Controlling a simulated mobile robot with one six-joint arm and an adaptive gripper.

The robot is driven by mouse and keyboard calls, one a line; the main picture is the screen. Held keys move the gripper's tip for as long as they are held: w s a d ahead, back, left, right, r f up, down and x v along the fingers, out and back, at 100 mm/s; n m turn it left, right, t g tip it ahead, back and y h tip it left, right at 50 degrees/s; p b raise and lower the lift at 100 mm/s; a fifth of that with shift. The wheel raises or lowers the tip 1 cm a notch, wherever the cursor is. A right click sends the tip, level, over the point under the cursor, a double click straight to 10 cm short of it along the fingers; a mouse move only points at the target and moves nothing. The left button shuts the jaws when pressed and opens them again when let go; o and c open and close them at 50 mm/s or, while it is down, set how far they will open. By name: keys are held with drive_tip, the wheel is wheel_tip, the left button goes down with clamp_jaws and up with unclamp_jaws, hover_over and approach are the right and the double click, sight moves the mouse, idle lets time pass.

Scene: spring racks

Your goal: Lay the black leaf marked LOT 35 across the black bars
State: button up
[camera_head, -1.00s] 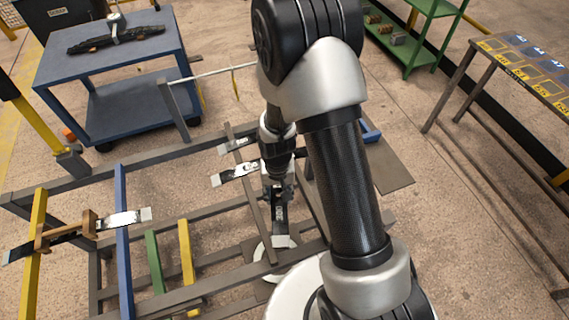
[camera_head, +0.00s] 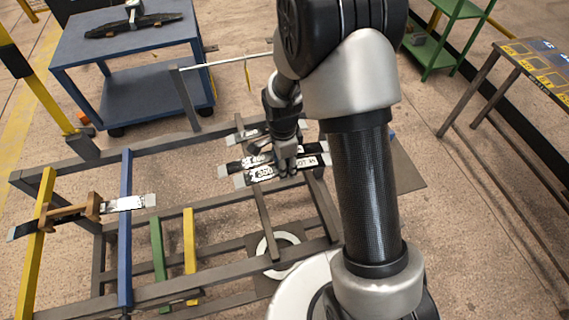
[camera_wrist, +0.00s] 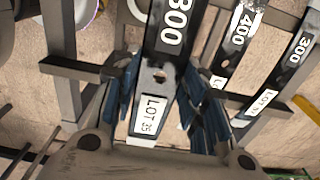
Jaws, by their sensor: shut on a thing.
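My gripper (camera_head: 286,160) is shut on a black leaf (camera_head: 262,174) with pale ends. In the wrist view, the blue-padded fingers of my gripper (camera_wrist: 163,98) stand on both sides of the leaf (camera_wrist: 160,58), whose white label reads LOT 35. The leaf lies crosswise over two black bars, the left one (camera_head: 264,222) and the right one (camera_head: 326,212). I cannot tell whether it touches them. Two other dark leaves lie just beyond it, a nearer one (camera_head: 234,166) and a farther one (camera_head: 245,135); the arm partly hides them.
The rack's left part has yellow (camera_head: 36,235), blue (camera_head: 124,240) and green (camera_head: 158,250) bars. A blue cart (camera_head: 125,45) stands behind, and a table with yellow markings (camera_head: 535,62) at right.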

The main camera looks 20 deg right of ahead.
wheel_tip(320, 180, down, 7)
drive_tip(key=b, duration=0.5)
idle(0.4)
drive_tip(key=shift+f+b, duration=0.9)
drive_tip(key=shift+b, duration=0.05)
idle(0.4)
drive_tip(key=o, duration=1.3)
drive_tip(key=shift+c, duration=0.2)
wheel_tip(320, 180, up, 12)
drive_tip(key=shift+a, duration=0.1)
